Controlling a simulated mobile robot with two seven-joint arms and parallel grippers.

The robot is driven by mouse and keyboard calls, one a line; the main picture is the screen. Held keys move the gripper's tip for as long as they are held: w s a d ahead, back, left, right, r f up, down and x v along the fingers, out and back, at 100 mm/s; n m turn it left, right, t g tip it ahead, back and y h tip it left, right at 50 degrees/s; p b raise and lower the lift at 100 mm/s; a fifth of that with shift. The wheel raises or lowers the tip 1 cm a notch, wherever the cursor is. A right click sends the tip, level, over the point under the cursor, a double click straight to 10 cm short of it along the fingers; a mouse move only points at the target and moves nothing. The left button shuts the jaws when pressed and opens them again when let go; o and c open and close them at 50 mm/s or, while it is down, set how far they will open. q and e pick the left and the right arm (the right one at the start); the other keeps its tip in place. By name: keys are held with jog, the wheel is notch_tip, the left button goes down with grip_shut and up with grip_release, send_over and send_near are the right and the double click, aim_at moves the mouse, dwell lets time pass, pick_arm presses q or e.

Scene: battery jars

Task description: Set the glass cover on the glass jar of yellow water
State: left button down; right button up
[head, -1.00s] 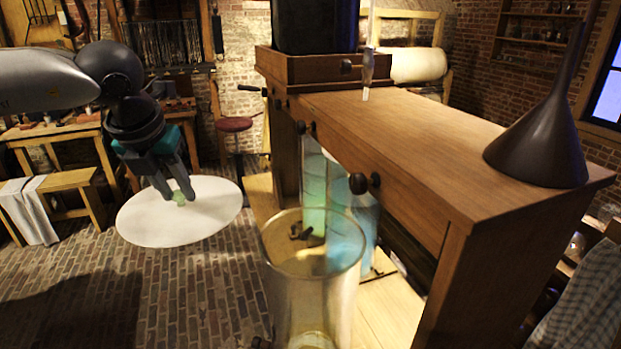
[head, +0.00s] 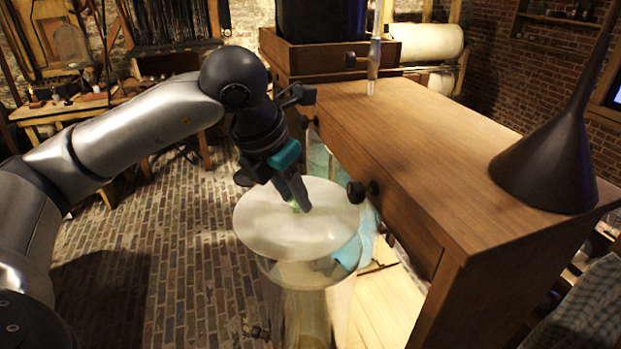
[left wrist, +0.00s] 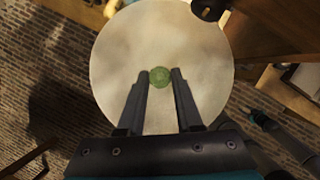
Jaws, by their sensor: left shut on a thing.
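The glass cover (head: 297,240) is a pale round disc with a small green knob (left wrist: 159,76). My left gripper (head: 298,207) is shut on the knob from above, its two fingers on either side, as the left wrist view shows. The cover looks nearly level. The glass jar (head: 305,315) in front, with a yellowish tint, stands below the cover. The cover hides the far part of the jar's rim, and the near rim shows below the cover's near edge, seemingly with a gap.
A wooden cabinet (head: 445,170) stands close on the right, its dark knob (head: 357,192) near the cover's edge. A dark funnel (head: 548,165) stands on it. Brick floor is open at left.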

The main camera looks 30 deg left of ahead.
aim_at(300, 219)
pick_arm(q)
jog(key=shift+w+d+r+m, duration=0.15)
jog(key=shift+d+m, duration=0.05)
jog(key=shift+d, duration=0.2)
jog(key=shift+w+d+r+m, duration=0.1)
jog(key=shift+d+r+m, duration=0.1)
jog(key=shift+d, duration=0.15)
jog(key=shift+w+d+f, duration=0.1)
jog(key=shift+d+f, duration=0.05)
jog(key=shift+f, duration=0.05)
jog(key=shift+f+b, duration=2)
jog(key=shift+f, duration=0.75)
jog(key=shift+b, duration=0.4)
jog(key=shift+f+b, duration=0.45)
jog(key=shift+b, duration=0.05)
jog(key=c, duration=0.8)
grip_release()
jog(key=shift+c, duration=0.2)
jog(key=shift+s, duration=0.2)
jog(key=shift+p+v, duration=2.9)
jog(key=shift+v, duration=2.55)
